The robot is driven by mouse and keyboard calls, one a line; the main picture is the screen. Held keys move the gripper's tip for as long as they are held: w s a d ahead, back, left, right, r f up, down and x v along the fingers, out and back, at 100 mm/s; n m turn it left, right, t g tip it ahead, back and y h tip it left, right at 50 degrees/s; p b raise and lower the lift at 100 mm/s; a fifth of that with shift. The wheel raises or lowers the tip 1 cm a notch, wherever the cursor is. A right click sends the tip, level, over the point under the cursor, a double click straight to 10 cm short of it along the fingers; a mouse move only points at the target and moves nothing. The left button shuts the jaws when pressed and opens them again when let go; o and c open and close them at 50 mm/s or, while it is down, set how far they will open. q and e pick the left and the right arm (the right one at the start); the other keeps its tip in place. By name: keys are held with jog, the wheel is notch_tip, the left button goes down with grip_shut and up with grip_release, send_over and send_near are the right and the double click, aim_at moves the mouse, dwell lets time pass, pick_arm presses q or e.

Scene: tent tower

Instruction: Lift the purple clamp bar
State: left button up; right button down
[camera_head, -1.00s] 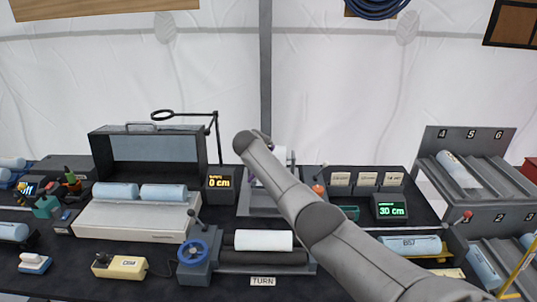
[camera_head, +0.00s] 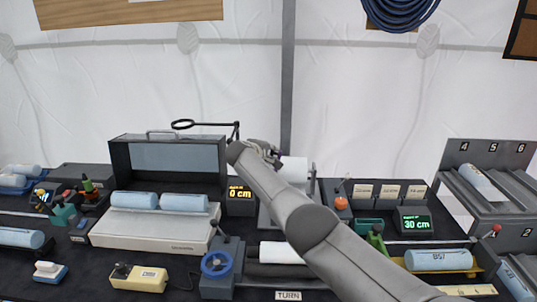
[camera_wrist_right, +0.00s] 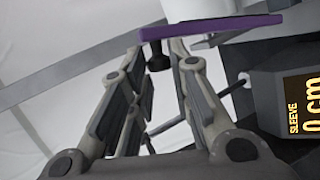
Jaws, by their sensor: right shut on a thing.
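The purple clamp bar (camera_wrist_right: 212,28) runs across the top of the right wrist view, with a dark knob on its underside. My right gripper (camera_wrist_right: 160,55) has its fingertips closed around this knob, just under the bar. In the head view my right gripper (camera_head: 264,149) is mostly hidden behind my forearm, in front of a white roll (camera_head: 294,170) on a grey stand. My left gripper is not in view.
A "0 cm" display (camera_head: 240,195) stands left of the stand, and a magnifier (camera_head: 183,124) arches above it. A blue handwheel (camera_head: 216,264) and a white roller (camera_head: 283,253) are in front. A "30 cm" display (camera_head: 416,221) is at the right.

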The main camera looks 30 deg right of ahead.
jog(key=shift+r, duration=0.15)
jog(key=c, duration=1.6)
grip_release()
jog(key=shift+c, duration=0.2)
jog(key=o, duration=0.3)
jog(key=shift+w+f, duration=0.15)
jog(key=shift+f, duration=0.05)
jog(key=v, duration=1.2)
jog(key=shift+r, duration=0.15)
